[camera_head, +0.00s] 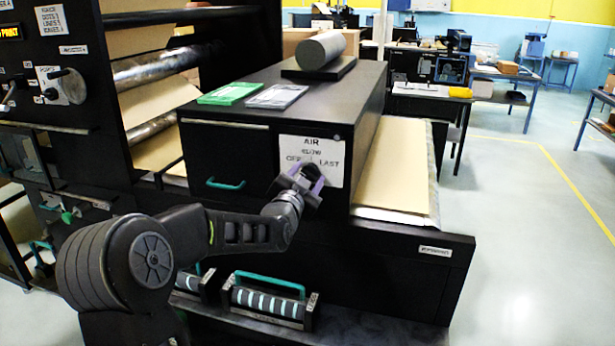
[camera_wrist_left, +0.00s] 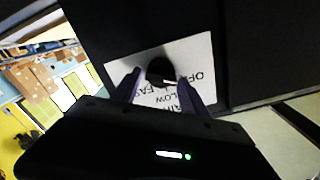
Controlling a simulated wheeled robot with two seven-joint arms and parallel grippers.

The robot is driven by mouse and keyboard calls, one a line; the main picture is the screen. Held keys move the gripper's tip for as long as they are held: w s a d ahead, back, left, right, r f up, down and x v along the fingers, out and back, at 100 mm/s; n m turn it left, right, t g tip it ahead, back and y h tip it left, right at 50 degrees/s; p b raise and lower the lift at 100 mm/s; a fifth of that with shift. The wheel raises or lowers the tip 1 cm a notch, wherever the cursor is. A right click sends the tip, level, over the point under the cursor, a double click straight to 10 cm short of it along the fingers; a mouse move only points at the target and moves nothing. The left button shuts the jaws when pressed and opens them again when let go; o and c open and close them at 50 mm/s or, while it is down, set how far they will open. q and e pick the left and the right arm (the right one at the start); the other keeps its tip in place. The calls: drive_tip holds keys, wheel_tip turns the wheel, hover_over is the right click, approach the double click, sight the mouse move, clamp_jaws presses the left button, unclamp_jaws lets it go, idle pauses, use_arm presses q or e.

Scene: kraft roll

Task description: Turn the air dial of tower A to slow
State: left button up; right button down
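The air dial is a black round knob (camera_wrist_left: 160,70) with a white mark, on a white plate (camera_head: 330,152) lettered AIR, SLOW, OFF and FAST. The plate is on the front of a black cabinet (camera_head: 352,100). My left gripper (camera_head: 303,175) is in front of the plate's lower left part and hides the dial in the head view. In the left wrist view, the purple fingers of my left gripper (camera_wrist_left: 160,84) are apart, one on each side of the knob. I cannot tell whether they touch it. My right gripper is not in view.
A grey roll (camera_head: 320,50) on a black block, a green card (camera_head: 228,93) and a grey card (camera_head: 277,96) lie on the cabinet top. A teal drawer handle (camera_head: 226,184) is left of the plate. A teal-handled rack (camera_head: 268,298) stands below. Floor at right is clear.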

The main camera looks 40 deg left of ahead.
use_arm(q)
clamp_jaws()
idle(0.3)
drive_tip(key=shift+f+m+b, duration=0.2)
drive_tip(key=shift+m+b, duration=0.3)
drive_tip(key=shift+b, duration=0.55)
drive_tip(key=m+b, duration=0.3)
drive_tip(key=b, duration=0.1)
drive_tip(key=shift+d+f+m+b, duration=0.1)
drive_tip(key=shift+d+m+b, duration=0.05)
drive_tip(key=shift+m+b, duration=0.2)
drive_tip(key=m+b, duration=0.1)
drive_tip(key=m, duration=0.1)
drive_tip(key=shift+m, duration=0.35)
drive_tip(key=shift+m+b, duration=0.5)
drive_tip(key=shift+m, duration=1.7)
